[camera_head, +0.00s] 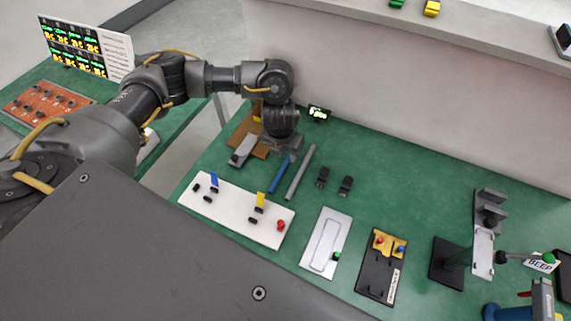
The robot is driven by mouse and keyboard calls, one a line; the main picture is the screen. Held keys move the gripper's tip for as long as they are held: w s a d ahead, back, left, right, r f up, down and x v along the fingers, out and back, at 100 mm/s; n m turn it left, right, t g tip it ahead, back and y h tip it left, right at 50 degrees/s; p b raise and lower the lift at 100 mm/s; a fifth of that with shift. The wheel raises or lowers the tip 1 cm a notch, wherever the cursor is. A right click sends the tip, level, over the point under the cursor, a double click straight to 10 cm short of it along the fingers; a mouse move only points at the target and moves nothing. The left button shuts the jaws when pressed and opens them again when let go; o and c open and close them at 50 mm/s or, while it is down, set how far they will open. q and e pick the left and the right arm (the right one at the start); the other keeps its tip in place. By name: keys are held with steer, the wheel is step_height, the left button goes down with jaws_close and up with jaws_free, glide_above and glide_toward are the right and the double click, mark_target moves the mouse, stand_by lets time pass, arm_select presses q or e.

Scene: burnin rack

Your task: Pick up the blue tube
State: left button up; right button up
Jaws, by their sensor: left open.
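The blue tube (279,177) lies on the green bench, slanting from upper right to lower left. A grey tube (300,173) lies beside it on the right, nearly parallel and apart from it. My left arm reaches in from the left and bends down. My left gripper (284,149) is open, pointing down at the upper end of the blue tube. The wrist hides most of the fingers, so I cannot tell whether they touch the tube.
A white board (232,213) with blue and yellow levers stands in front of the tubes. A brown block (246,132) and a grey device (243,150) sit left of the gripper. Two small black parts (346,185) lie to the right. The back wall (400,110) bounds the bench.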

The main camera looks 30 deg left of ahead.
mark_target(285, 163)
arm_select(q)
step_height(285, 163, down, 4)
steer(key=shift+w+f+b, duration=0.1)
steer(key=shift+f+b, duration=0.15)
steer(key=shift+b, duration=0.1)
steer(key=shift+d, duration=0.1)
jaws_close()
